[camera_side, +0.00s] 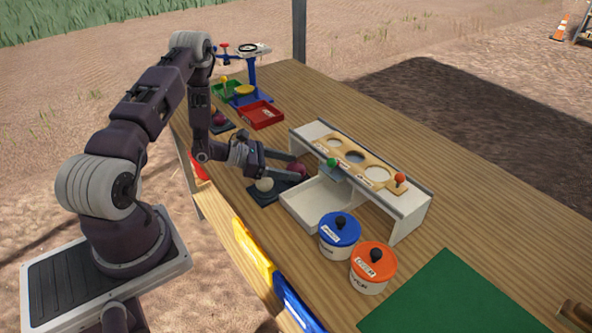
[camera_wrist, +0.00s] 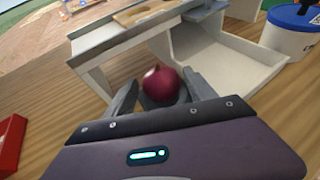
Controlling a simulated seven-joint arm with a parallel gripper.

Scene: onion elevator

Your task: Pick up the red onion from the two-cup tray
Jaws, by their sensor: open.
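The red onion (camera_wrist: 160,84) sits between the two open fingers of my gripper (camera_wrist: 160,92) in the wrist view. In the side view the onion (camera_side: 297,170) shows near my fingertips, partly hidden by a finger. It rests at the far end of a dark two-cup tray (camera_side: 262,199). A white onion (camera_side: 264,184) sits in the tray's near cup. My gripper (camera_side: 287,166) is open, its fingers pointing right on either side of the red onion. Whether the fingers touch it I cannot tell.
A white stand (camera_side: 411,206) with a wooden holed board (camera_side: 355,157) stands just beyond the onion, with an open white bin (camera_side: 315,206) below it. Blue (camera_side: 340,236) and orange (camera_side: 373,267) lidded pots are at the right. A red tray (camera_side: 261,114) lies behind.

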